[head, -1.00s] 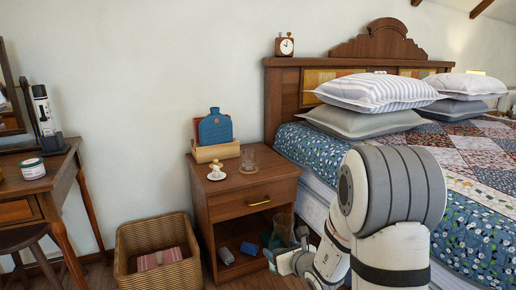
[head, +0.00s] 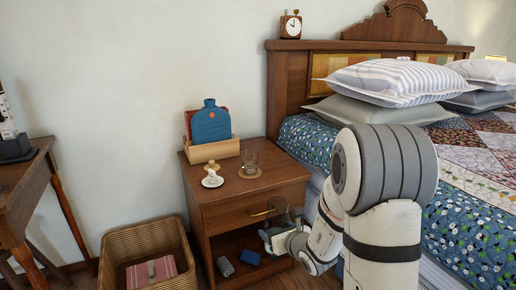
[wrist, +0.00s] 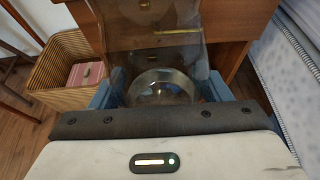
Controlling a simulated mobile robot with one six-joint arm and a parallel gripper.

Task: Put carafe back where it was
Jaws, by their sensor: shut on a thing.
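My gripper (head: 272,238) is shut on the clear glass carafe (wrist: 165,82). In the wrist view the carafe sits between the blue fingers, with its clear body reaching to the top of the picture. In the head view the carafe (head: 282,212) is faint, in front of the drawer's right part and partly hidden by my gripper. The wooden nightstand (head: 215,212) has a drawer with a brass handle (head: 262,212) and an open shelf below. A drinking glass stands on a round coaster (head: 250,173) on its top.
The nightstand top also holds a blue bottle-shaped item (head: 210,124) in a wooden holder and a small white figure (head: 211,176). A grey roll (head: 225,266) and a blue box (head: 250,254) lie low in the shelf. A wicker basket (head: 118,250) stands left; the bed (head: 318,140) is close right.

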